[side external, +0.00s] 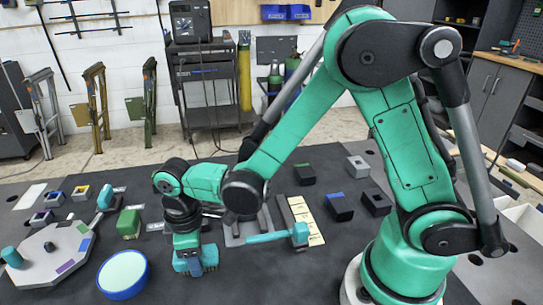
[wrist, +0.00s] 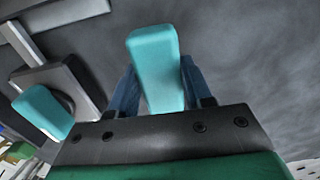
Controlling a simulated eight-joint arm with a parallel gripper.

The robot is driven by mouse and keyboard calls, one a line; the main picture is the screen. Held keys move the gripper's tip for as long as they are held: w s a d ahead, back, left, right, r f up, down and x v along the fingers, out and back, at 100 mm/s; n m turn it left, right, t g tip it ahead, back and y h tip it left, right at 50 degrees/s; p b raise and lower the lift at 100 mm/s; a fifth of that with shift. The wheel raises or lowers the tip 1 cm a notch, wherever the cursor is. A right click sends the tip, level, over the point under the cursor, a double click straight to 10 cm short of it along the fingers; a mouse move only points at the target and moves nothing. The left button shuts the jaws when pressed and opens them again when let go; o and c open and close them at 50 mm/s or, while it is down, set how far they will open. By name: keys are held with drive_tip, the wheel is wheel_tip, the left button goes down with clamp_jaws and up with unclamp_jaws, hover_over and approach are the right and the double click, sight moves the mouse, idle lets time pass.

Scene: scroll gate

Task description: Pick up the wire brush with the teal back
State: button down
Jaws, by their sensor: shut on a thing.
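My gripper (side external: 196,262) is low over the dark table, left of the middle in the side view. In the wrist view my gripper (wrist: 159,82) has its two blue fingers on either side of a teal block. This block, which looks like the back of the wire brush (wrist: 153,50), is held between them and points away from the palm. In the side view the brush (side external: 181,265) shows only as a small teal patch among the fingers. Its bristles cannot be made out, and I cannot tell whether it touches the table.
A teal-handled tool (side external: 278,236) lies right of my gripper, by a grey stand. A round blue dish (side external: 124,273) and a grey angular tray (side external: 45,262) are on the left. A green block (side external: 128,222) and dark boxes (side external: 339,207) stand behind.

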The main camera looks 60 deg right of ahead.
wheel_tip(320, 180, up, 20)
idle(0.5)
drive_tip(key=shift+f, duration=0.1)
